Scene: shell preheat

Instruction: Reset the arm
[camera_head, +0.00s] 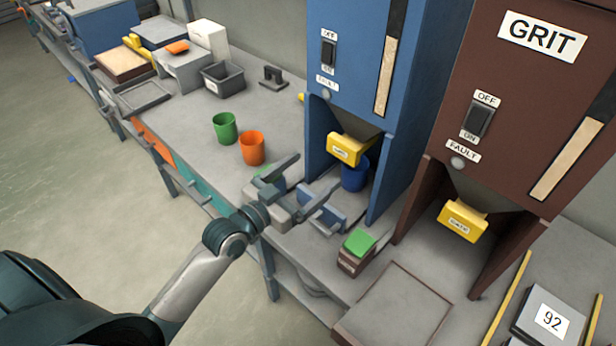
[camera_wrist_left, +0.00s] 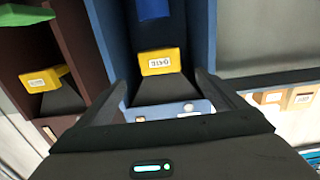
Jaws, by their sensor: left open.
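My left arm comes in from the lower left of the head view. Its gripper (camera_head: 318,170) is open, its two fingers apart and pointing toward the blue machine (camera_head: 346,70). Nothing shows between the fingers. In the left wrist view the open fingers (camera_wrist_left: 160,82) frame the blue machine's yellow labelled block (camera_wrist_left: 161,61), with a blue cup (camera_wrist_left: 154,8) beyond it. That yellow block also shows in the head view (camera_head: 345,150), above the partly hidden blue cup (camera_head: 355,174). My right gripper is in neither view.
A green cup (camera_head: 225,127) and an orange cup (camera_head: 252,148) stand left of the gripper. A blue-grey handled item (camera_head: 322,220) and a green-topped box (camera_head: 358,248) lie close by. The brown GRIT machine (camera_head: 520,90) stands right. Grey floor is clear at left.

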